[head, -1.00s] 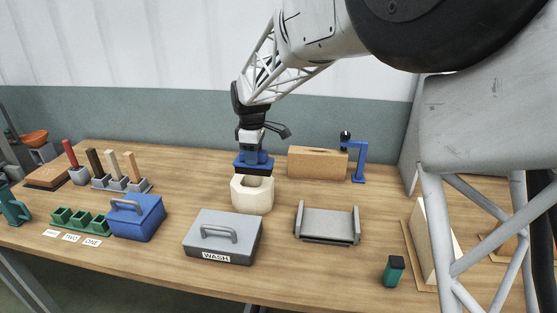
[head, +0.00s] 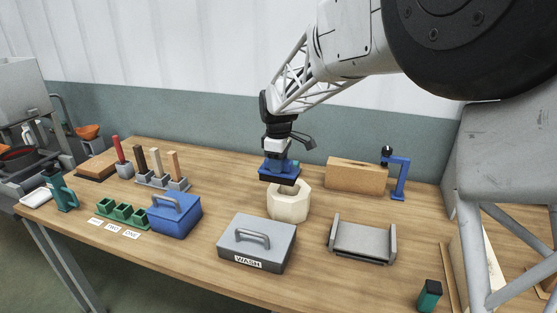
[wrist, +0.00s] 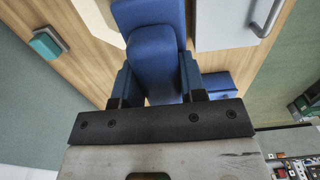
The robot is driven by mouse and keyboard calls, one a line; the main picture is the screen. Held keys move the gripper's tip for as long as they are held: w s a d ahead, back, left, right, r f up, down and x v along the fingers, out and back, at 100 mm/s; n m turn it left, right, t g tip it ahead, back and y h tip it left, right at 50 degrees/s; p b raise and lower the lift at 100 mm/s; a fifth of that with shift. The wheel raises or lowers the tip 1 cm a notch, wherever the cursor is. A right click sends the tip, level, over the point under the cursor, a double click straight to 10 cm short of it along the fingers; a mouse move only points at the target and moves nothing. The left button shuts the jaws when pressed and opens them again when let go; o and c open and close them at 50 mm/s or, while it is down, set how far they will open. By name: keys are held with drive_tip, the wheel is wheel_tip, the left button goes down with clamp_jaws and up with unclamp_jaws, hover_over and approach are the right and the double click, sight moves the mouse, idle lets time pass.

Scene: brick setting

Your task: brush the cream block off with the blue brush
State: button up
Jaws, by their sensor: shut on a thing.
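The cream block (head: 289,205), a pale chunky piece with cut corners, stands on the table in the middle of the head view. My gripper (head: 281,152) is directly above it, pointing down and shut on the blue brush (head: 277,166). The brush has a dark underside, at the block's top and slightly left of its centre. I cannot tell whether it touches the block. In the wrist view the blue brush (wrist: 153,65) sits between my gripper's fingers (wrist: 157,85). I cannot make out the block's top there.
A grey box marked WASH (head: 258,243) and a grey tray (head: 362,240) stand in front. A blue box (head: 175,215) and green cups (head: 122,211) are left. A cork-coloured block (head: 356,176) and blue stand (head: 400,177) are behind right. A green bottle (head: 429,296) stands front right.

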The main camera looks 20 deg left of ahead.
sight(278, 180)
drive_tip(key=shift+f, duration=2.8)
drive_tip(key=shift+d+f, duration=0.45)
drive_tip(key=shift+f, duration=0.05)
drive_tip(key=shift+d+f, duration=0.1)
drive_tip(key=shift+d, duration=1.35)
drive_tip(key=shift+a, duration=2)
drive_tip(key=shift+d+r, duration=0.1)
drive_tip(key=shift+r, duration=3.9)
